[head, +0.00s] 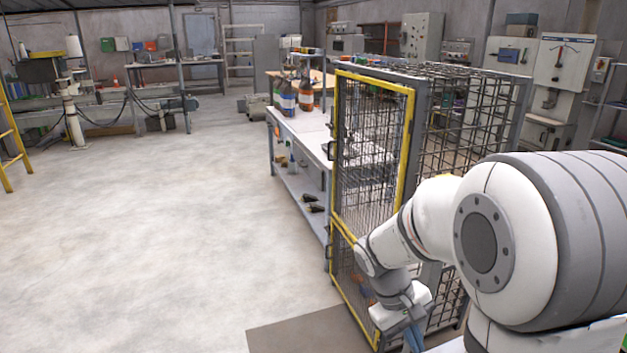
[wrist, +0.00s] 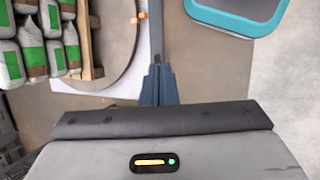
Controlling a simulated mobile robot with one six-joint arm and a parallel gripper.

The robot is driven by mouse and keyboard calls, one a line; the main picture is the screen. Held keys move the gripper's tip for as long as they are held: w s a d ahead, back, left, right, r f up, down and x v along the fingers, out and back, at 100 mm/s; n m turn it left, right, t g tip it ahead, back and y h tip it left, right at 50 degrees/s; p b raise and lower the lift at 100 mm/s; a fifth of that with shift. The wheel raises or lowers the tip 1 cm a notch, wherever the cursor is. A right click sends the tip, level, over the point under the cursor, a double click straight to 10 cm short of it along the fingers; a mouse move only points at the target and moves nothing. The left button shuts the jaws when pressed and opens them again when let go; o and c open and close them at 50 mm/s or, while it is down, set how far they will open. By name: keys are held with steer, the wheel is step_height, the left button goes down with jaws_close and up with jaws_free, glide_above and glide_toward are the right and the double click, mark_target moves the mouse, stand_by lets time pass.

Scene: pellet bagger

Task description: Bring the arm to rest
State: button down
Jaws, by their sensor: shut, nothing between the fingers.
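My gripper (wrist: 158,72) shows in the wrist view with its two dark blue fingers together, shut and empty, pointing away from the camera. In the head view, my white arm (head: 425,220) reaches from the right down to the lower middle. The gripper (head: 413,340) hangs low there, pointing down, beside the yellow-framed mesh cage (head: 375,140). Its fingertips are cut off by the bottom edge of the picture. I cannot tell from these views whether the arm touches the cage.
The wrist view shows white-and-green containers (wrist: 30,50) at the left and a turquoise-rimmed bin (wrist: 240,22) at the upper right. A workbench (head: 305,125) with bottles stands behind the cage. A yellow ladder (head: 12,145) stands far left. Open floor (head: 170,240) fills the left.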

steer(key=s+a+r+m+t+y+p, duration=0.2)
steer(key=s+r+p, duration=0.2)
steer(key=r, duration=0.5)
steer(key=s+a+r+m+t+y+p, duration=0.1)
steer(key=s+a+r+t+y+p, duration=0.1)
steer(key=r, duration=0.7)
steer(key=s+t+p, duration=0.1)
steer(key=s+p, duration=0.1)
steer(key=s, duration=0.1)
steer(key=shift+a+m+y+p, duration=0.15)
steer(key=shift+m+y+p, duration=0.25)
steer(key=shift+s, duration=0.1)
